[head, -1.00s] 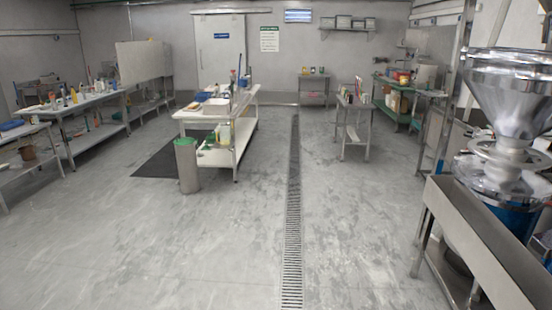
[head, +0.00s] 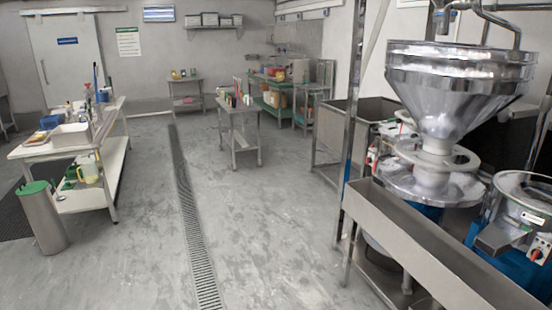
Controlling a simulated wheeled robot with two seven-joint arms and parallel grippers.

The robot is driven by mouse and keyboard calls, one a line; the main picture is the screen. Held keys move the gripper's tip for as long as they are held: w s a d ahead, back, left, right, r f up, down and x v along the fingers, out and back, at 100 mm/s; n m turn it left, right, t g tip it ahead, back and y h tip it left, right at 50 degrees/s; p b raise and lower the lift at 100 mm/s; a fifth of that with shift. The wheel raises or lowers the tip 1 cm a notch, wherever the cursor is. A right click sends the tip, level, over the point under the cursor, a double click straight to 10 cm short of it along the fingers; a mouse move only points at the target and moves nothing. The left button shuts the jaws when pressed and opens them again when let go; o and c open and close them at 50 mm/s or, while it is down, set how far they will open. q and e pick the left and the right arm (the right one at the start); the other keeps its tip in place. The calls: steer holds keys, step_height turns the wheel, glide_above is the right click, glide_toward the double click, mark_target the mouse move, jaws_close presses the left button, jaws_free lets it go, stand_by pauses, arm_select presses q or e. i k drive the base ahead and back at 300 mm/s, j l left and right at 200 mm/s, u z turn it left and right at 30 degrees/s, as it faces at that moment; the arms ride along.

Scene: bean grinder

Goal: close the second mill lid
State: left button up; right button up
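A mill with a large shiny steel hopper (head: 458,92) stands at the right in the head view. Below the hopper are pale round collars and a wide steel disc (head: 432,186) over a blue body. A second mill (head: 524,215) with a round steel top, a chute and a blue body stands at the far right, partly cut off by the frame edge. I cannot tell for sure which part is its lid or how it stands. Neither of my grippers shows in the head view.
A long steel trough (head: 440,255) runs in front of the mills. A white table (head: 112,165) and a grey bin with green lid (head: 42,220) stand at left. A small steel table (head: 238,120) is farther back. The floor around the drain grate (head: 190,215) is clear.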

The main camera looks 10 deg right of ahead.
mark_target(447, 91)
steer(key=i+j+z, duration=0.3)
steer(key=z, duration=0.15)
steer(key=i+j+z, duration=0.25)
steer(key=j+z, duration=0.2)
steer(key=i+j+z, duration=0.2)
steer(key=j+z, duration=0.3)
steer(key=i+j+z, duration=0.2)
steer(key=j, duration=0.2)
steer(key=k, duration=0.1)
